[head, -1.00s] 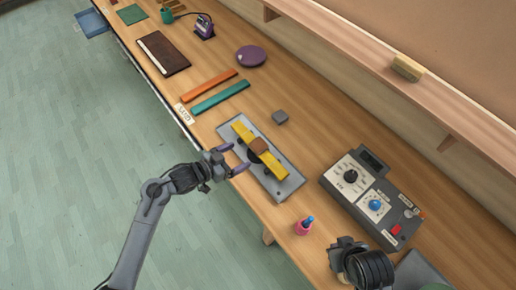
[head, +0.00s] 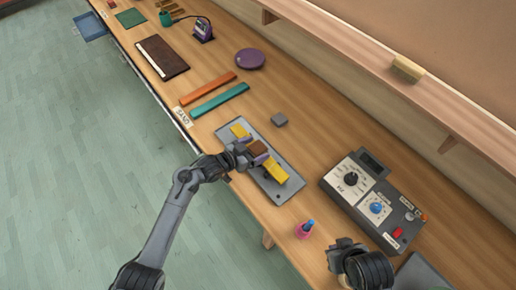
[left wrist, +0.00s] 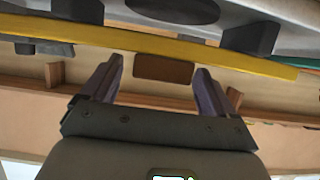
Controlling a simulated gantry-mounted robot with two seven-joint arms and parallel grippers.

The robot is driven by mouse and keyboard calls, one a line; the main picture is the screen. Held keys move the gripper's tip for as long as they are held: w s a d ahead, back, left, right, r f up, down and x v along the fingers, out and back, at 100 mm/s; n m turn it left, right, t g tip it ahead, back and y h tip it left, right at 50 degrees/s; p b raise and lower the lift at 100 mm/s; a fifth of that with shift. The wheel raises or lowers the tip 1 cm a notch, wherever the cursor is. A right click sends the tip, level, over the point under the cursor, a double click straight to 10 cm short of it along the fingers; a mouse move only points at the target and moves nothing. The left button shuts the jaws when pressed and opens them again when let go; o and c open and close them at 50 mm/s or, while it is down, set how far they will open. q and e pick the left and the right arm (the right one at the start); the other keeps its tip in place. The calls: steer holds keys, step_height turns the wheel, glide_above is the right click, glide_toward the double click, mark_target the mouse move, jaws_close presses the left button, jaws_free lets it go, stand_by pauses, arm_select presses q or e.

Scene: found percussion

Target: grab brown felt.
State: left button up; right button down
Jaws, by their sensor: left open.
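The brown felt (head: 257,147) is a small brown block at the middle of a yellow bar (head: 272,172), which lies along a grey metal plate (head: 288,187) on the bench. In the left wrist view the felt (left wrist: 164,69) shows between the fingertips, below the yellow bar (left wrist: 225,57). My left gripper (head: 256,154) is open at the bar's middle, with its fingers on either side of the felt; I cannot tell whether they touch it. My right gripper (head: 350,255) is partly in view at the bottom, its jaws unclear.
A grey control box (head: 375,200) with knobs stands to the right. A small grey block (head: 280,120), teal strip (head: 220,100), orange strip (head: 208,88) and purple disc (head: 250,59) lie beyond the plate. A shelf (head: 370,65) runs along the back.

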arm_select(q)
steer(key=c, duration=1.1)
